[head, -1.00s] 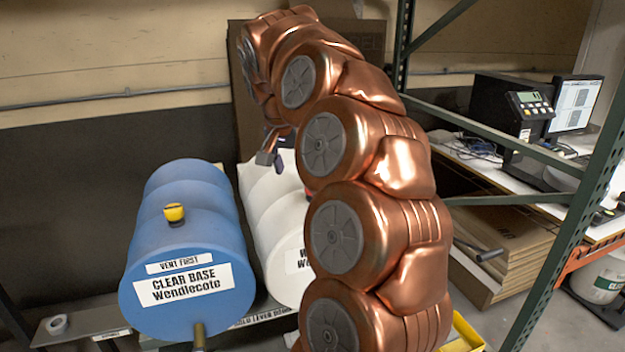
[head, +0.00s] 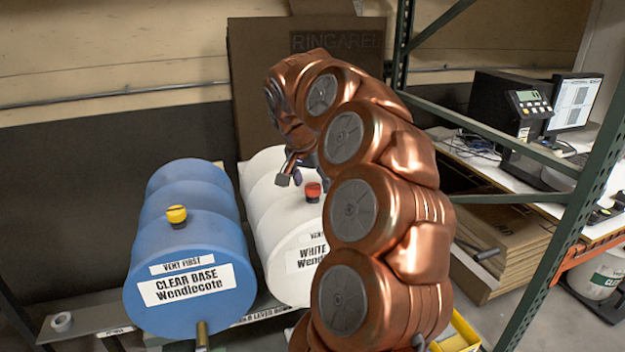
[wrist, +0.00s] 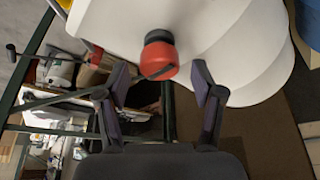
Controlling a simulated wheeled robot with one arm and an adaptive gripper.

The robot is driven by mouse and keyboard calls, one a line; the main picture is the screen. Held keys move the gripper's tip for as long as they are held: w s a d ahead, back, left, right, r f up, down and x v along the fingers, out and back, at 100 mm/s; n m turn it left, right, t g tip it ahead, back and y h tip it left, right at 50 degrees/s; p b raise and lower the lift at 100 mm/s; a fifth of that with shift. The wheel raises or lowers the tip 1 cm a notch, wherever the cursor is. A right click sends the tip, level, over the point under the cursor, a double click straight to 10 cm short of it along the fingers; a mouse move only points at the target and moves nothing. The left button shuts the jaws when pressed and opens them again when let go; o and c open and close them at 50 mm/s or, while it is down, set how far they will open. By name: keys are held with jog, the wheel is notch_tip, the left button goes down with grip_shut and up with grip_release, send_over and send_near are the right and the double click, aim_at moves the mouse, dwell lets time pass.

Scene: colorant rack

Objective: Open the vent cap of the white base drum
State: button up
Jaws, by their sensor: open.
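The white base drum (head: 283,237) lies on its side to the right of the blue drum, its front partly hidden by my arm. Its red vent cap (head: 312,191) sits on top near the front. In the wrist view the red cap (wrist: 158,58) appears between and beyond my open fingertips, on the white drum (wrist: 225,35). My gripper (wrist: 160,85) is open and empty, apart from the cap. In the head view my gripper (head: 287,178) is over the white drum, just behind and left of the cap, and partly hidden by my arm.
The blue clear base drum (head: 190,240) with a yellow cap (head: 176,215) lies close on the left. A green rack post (head: 565,230) stands at the right, before a bench with a scale (head: 528,105) and monitor.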

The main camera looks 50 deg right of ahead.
jog(key=shift+d+f, duration=0.1)
jog(key=shift+f, duration=0.15)
jog(key=shift+c, duration=0.3)
jog(key=c, duration=1.1)
